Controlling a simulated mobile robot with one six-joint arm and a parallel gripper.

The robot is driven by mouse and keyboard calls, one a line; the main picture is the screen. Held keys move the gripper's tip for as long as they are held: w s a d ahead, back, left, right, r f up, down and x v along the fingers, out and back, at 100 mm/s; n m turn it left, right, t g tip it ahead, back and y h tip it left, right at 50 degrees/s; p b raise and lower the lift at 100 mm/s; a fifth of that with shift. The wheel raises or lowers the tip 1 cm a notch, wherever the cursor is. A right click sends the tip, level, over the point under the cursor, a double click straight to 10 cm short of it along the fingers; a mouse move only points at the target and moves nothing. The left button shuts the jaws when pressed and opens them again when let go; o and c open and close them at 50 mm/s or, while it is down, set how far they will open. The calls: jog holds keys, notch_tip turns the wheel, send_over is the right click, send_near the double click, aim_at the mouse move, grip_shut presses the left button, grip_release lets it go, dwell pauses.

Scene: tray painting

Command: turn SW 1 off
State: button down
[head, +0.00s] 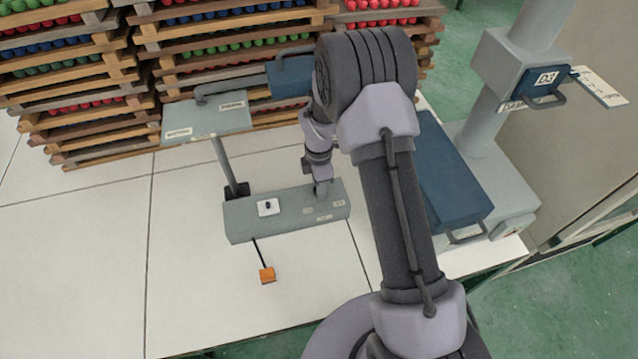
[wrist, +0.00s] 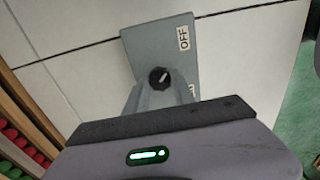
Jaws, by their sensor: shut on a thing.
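A grey switch box (head: 240,222) lies on the white table. In the wrist view, a round black knob (wrist: 159,77) with a light pointer mark sits on its grey face, beside a white OFF label (wrist: 183,38). The mark seems to point up and right in that view. My gripper (head: 322,190) is at the box's right end, its fingers (wrist: 158,92) shut on the knob. A second label (wrist: 192,90) is partly hidden by my gripper. I cannot read SW 1 on any label.
A white plate with a dark switch (head: 268,207) is on the box's left part. A grey panel on a post (head: 205,120) stands behind left, a blue case (head: 450,180) at right. Stacked wooden trays (head: 95,85) fill the back.

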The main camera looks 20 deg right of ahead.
dwell(0.3)
jog(key=c, duration=1.1)
grip_release()
jog(key=shift+o, duration=0.2)
jog(key=shift+r, duration=0.1)
notch_tip(320, 180, up, 12)
jog(key=p, duration=0.3)
